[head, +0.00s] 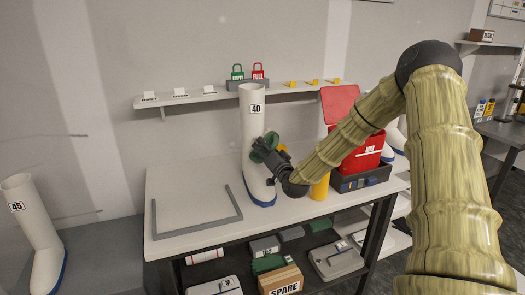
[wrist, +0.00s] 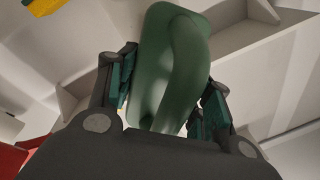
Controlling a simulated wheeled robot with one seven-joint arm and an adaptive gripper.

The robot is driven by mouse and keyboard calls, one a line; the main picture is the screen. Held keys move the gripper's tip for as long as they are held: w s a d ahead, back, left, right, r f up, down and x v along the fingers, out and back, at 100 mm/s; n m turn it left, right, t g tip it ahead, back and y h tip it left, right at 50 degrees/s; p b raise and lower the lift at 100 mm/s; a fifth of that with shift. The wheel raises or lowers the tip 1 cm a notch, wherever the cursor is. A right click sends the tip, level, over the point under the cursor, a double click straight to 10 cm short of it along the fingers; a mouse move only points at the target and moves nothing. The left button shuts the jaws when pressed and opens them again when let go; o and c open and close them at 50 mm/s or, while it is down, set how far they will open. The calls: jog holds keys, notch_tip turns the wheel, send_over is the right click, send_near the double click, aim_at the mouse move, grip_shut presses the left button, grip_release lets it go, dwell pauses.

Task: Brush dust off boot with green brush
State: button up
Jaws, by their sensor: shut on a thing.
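The white boot (head: 253,122) marked 40, with a blue sole, stands upright on the white bench top. My gripper (head: 268,154) is in front of the boot's shaft at its lower right. It is shut on the green brush (head: 262,146), which lies against or very close to the shaft; I cannot tell if it touches. In the wrist view the brush's green handle (wrist: 175,70) sits between the two fingers. The bristles and any dust on the boot are hidden or too small to see.
A grey L-shaped frame (head: 241,209) lies on the bench left of the boot. A yellow cylinder (head: 319,189) and an open red box (head: 362,156) on a dark crate (head: 364,179) stand right. A shelf (head: 205,98) runs behind. Another boot (head: 35,225) marked 45 stands far left.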

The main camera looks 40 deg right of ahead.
aim_at(251, 143)
jog(key=shift+a, duration=0.15)
jog(key=shift+w+a+b, duration=0.3)
jog(key=shift+w+a, duration=0.05)
jog(key=shift+a, duration=0.5)
jog(key=shift+w+a+b, duration=0.3)
jog(key=shift+w+a, duration=0.05)
jog(key=shift+a, duration=0.5)
jog(key=shift+r, duration=0.2)
jog(key=shift+s+d+r, duration=0.1)
jog(key=shift+r, duration=0.05)
jog(key=shift+s+d, duration=0.3)
jog(key=shift+d, duration=0.6)
jog(key=shift+s+d, duration=0.3)
jog(key=shift+d, duration=0.55)
jog(key=shift+a, duration=0.15)
jog(key=shift+w+a+b, duration=0.2)
jog(key=shift+w+a, duration=0.1)
jog(key=shift+a, duration=0.6)
jog(key=shift+w+a+b, duration=0.15)
jog(key=shift+w+a, duration=0.1)
jog(key=shift+a, duration=0.65)
